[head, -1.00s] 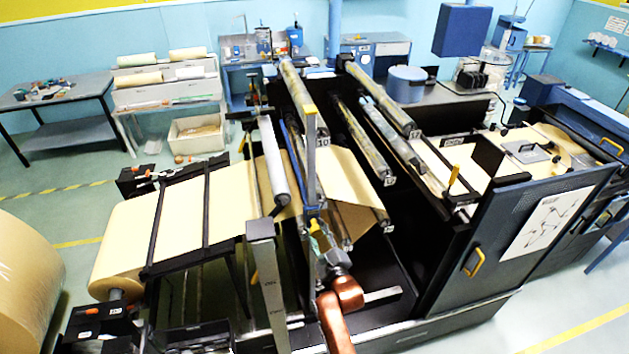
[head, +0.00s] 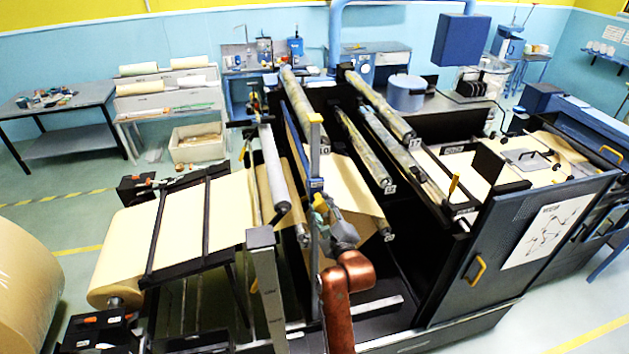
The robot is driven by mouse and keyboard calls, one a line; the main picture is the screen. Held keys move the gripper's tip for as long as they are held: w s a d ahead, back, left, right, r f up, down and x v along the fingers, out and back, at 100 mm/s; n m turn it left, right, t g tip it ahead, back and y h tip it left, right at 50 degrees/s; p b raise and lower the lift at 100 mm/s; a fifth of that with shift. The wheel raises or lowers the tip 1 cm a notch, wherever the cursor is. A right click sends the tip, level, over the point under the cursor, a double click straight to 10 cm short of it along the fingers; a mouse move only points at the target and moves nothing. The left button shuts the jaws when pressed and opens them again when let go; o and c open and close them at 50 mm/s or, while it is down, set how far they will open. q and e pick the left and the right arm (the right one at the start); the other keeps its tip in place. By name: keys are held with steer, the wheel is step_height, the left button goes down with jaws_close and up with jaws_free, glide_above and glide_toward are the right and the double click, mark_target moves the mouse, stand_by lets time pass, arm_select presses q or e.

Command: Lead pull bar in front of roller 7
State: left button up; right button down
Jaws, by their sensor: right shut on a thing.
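My right gripper (head: 321,204), at the end of my copper arm, is shut on the end of a thin blue bar (head: 297,151), which seems to be the pull bar. The bar runs away from me between the rollers, partly hidden by a grey upright post. Kraft paper (head: 350,190) hangs just right of the gripper, below the roller marked 10 and its neighbours. A pale grey roller (head: 275,170) lies left of the bar. I cannot read a 7 on any roller, so I cannot tell which is roller 7. My left gripper is not in view.
A grey post (head: 314,150) with a yellow top stands close beside the gripper. Another post (head: 264,285) stands nearer me. More rollers (head: 377,103) and a dark cabinet door (head: 520,245) are to the right. The kraft web (head: 180,220) comes from the left.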

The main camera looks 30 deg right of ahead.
steer(key=shift+m, duration=0.4)
steer(key=r, duration=0.3)
steer(key=a+r, duration=0.1)
steer(key=r, duration=0.2)
steer(key=a+r, duration=0.1)
steer(key=r, duration=0.3)
steer(key=shift+w+r, duration=0.1)
steer(key=shift+w, duration=0.15)
steer(key=shift+r, duration=0.1)
